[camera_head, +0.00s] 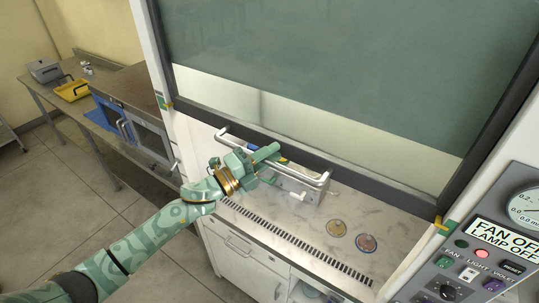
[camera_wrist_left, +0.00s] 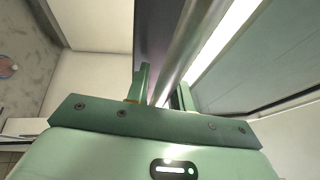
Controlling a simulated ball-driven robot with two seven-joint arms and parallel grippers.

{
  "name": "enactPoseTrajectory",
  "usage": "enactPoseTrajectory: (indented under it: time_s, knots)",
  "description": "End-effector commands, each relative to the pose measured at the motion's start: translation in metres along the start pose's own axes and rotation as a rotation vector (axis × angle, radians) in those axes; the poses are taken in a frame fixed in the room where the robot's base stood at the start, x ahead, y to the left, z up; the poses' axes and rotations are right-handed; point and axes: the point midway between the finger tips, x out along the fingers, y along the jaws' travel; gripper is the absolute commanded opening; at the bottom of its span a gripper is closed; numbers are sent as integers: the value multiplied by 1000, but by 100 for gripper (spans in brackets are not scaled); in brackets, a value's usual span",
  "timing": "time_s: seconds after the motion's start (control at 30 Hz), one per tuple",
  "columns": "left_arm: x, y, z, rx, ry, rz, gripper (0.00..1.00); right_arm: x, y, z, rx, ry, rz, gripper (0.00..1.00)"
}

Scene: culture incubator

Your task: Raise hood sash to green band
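The hood sash (camera_head: 345,55) is a large green-tinted pane with a dark lower rail (camera_head: 355,163); a pale strip lies between tint and rail. A silver bar handle (camera_head: 308,177) stands out from the rail. Small green-and-yellow marks sit on the frame at left (camera_head: 164,102) and right (camera_head: 440,224), near the rail's ends. My right gripper is out of view.
A control panel (camera_head: 475,250) at right reads FAN OFF, LAMP OFF. A side bench (camera_head: 50,93) holds a yellow tray (camera_head: 72,91) and a blue-sided box.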

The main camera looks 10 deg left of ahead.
Motion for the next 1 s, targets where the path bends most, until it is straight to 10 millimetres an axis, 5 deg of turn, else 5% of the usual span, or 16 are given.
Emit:
enactPoseTrajectory:
  time_s: [0.27, 0.7, 1.0]
  knots:
    - [-17, 3, 0, 0, -1, 1, 23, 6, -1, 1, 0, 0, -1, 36]
    - [-130, 6, -1, -2, 0, 4, 23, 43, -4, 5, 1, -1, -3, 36]
    - [-163, 1, 0, 0, 0, 0, 23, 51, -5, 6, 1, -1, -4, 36]
